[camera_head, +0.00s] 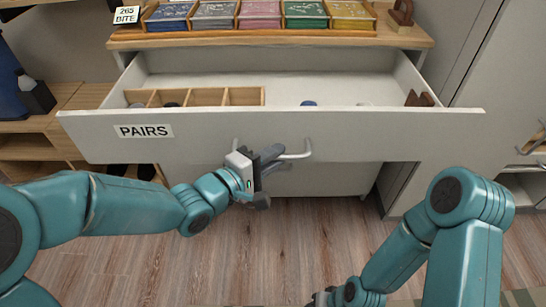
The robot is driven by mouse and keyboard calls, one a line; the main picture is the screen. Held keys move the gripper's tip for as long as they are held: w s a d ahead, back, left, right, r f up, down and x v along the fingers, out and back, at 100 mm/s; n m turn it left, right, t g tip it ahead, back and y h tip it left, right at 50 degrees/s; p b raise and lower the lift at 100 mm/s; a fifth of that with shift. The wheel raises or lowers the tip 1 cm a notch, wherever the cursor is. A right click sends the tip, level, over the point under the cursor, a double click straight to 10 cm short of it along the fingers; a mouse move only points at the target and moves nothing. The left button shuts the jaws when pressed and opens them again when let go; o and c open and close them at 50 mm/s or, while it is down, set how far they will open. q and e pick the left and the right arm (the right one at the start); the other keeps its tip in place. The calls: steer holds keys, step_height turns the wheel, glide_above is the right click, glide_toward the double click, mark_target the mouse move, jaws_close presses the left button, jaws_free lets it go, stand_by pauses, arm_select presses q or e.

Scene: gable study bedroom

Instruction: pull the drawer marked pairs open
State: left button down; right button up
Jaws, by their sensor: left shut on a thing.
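The drawer marked PAIRS (370,129) stands pulled out from its cabinet, with its white front towards me and its inside visible. Its label (144,131) is at the left of the front. My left gripper (268,162) is at the bar handle (300,155) in the middle of the front, shut on it; the gripper hides part of the bar. My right gripper (322,298) is low at the bottom edge, mostly cut off and dark, away from the drawer; its jaws cannot be made out.
In the drawer are a wooden divider (243,96), a small blue thing (309,103) and brown pieces (419,99) at right. Trays of coloured pieces (260,14) stand on the wooden top. A shelf unit (28,147) is at left. Wood floor (270,250) lies below.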

arm_select(q)
steer(key=c, duration=1.2)
jaws_free()
steer(key=shift+a, duration=0.1)
steer(key=b+v, duration=0.3)
steer(key=v, duration=1.3)
steer(key=shift+s+b, duration=0.15)
steer(key=shift+b, duration=0.2)
